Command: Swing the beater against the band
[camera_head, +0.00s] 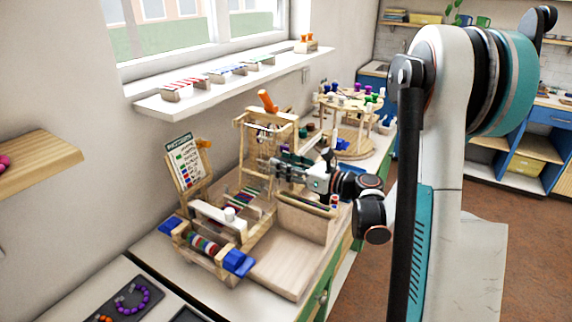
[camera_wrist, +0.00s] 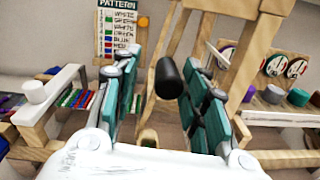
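The wooden loom carries a striped band of coloured threads (camera_head: 236,201); it also shows at the left of the wrist view (camera_wrist: 80,98). A black cylindrical handle (camera_wrist: 168,78) stands between my fingers in the wrist view, apparently on the wooden swinging frame that looks like the beater (camera_wrist: 148,110). My gripper (camera_wrist: 166,92) is open around the handle, with gaps visible on both sides. In the head view my gripper (camera_head: 284,168) reaches in from the right at the loom's upright frame, and hides part of it. The beater's contact with the band cannot be seen.
A pattern card (camera_head: 185,161) stands behind the loom. A white bar with a knob (camera_head: 225,216) crosses its front, near a striped roller (camera_head: 203,244). A tiered round spool stand (camera_head: 350,140) is beyond. An open wooden tray (camera_head: 288,262) lies at the front right.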

